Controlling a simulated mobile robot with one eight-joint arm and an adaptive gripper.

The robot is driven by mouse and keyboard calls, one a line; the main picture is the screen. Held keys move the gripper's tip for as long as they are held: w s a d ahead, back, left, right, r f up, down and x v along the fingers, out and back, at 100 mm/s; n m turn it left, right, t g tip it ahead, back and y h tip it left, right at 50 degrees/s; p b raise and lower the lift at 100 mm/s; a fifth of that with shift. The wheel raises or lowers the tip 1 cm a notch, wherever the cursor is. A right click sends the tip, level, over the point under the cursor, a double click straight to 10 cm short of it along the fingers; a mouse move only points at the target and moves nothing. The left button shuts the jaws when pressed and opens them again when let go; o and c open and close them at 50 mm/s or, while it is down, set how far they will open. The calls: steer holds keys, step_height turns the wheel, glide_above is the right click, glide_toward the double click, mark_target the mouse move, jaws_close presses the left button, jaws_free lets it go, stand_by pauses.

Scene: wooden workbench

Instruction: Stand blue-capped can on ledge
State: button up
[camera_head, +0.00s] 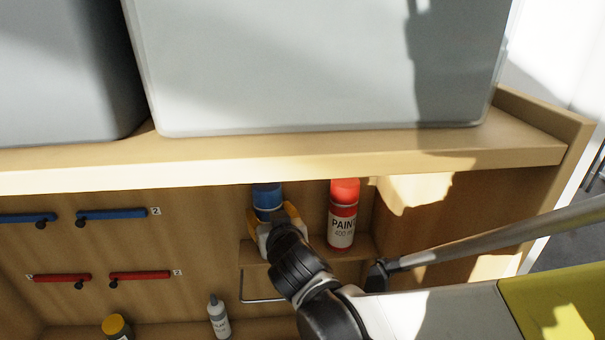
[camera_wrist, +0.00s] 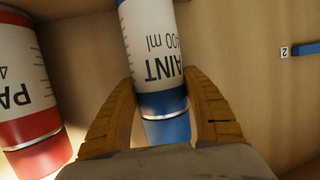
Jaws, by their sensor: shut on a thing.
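The blue-capped can (camera_head: 267,194) is upright at the back panel, to the left of the red-capped can. My gripper (camera_head: 277,218) is shut on it from the front and hides its lower part in the head view. In the wrist view the white can with a blue band (camera_wrist: 156,50) appears upside down between the two yellow fingers of my gripper (camera_wrist: 165,112). The small wooden ledge (camera_head: 256,256) runs below both cans. I cannot tell whether the blue-capped can's base touches the ledge.
The red-capped can (camera_head: 342,222) stands on the ledge close on the right; it also shows in the wrist view (camera_wrist: 27,75). A shelf with grey bins (camera_head: 320,65) overhangs above. A grey bottle (camera_head: 218,316) and a yellow-capped container (camera_head: 116,326) stand lower left.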

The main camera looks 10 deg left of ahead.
steer(key=shift+f, duration=0.15)
steer(key=o, duration=1.4)
steer(key=shift+c, duration=0.2)
steer(key=v, duration=1.2)
